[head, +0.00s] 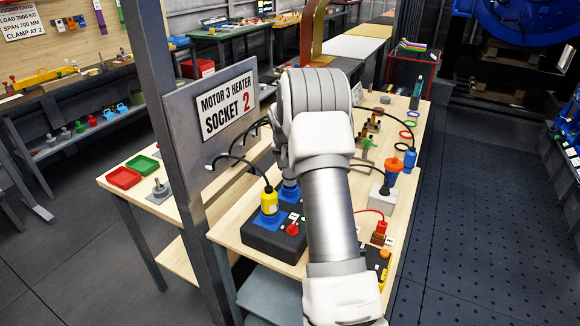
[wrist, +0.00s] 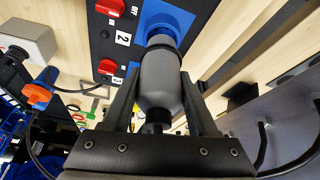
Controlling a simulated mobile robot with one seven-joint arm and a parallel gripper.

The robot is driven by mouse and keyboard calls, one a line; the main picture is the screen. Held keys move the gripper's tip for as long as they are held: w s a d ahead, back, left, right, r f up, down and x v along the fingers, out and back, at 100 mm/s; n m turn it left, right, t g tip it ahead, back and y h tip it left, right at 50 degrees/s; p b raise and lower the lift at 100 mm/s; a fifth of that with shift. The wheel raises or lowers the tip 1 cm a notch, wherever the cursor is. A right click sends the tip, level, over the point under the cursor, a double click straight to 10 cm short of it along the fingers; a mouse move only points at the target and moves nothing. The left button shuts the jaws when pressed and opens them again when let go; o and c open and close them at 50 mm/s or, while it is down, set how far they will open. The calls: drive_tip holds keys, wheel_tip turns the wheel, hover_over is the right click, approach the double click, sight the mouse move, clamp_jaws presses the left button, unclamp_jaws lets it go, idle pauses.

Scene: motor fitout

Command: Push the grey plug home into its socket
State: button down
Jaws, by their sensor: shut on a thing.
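The grey plug (wrist: 160,85) is between the two fingers of my gripper (wrist: 158,88), which is shut on its body. The plug's front end, with a dark ring, is at the mouth of a blue socket (wrist: 168,20) on the black socket box (wrist: 100,45). I cannot tell how deep it sits. The label "2" and a red switch (wrist: 110,7) are beside this socket. In the head view the black socket box (head: 262,240) stands on the bench, and my arm hides the gripper and the grey plug.
A yellow plug (head: 269,201) with a black cable stands in another socket on the box. An orange plug (head: 392,172) is on a pale box to the right. A sign panel (head: 227,104) reading "MOTOR 3 HEATER SOCKET 2" and a grey post (head: 170,150) stand left of my arm.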

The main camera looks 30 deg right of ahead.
drive_tip(key=shift+f+b, duration=0.15)
drive_tip(key=shift+b, duration=0.15)
idle(0.6)
drive_tip(key=shift+f, duration=0.3)
drive_tip(key=shift+f+b, duration=1.5)
drive_tip(key=shift+f, duration=0.1)
drive_tip(key=shift+c, duration=0.5)
unclamp_jaws()
drive_tip(key=shift+r, duration=0.1)
drive_tip(key=v, duration=1.7)
drive_tip(key=shift+r, duration=0.15)
drive_tip(key=shift+s, duration=0.1)
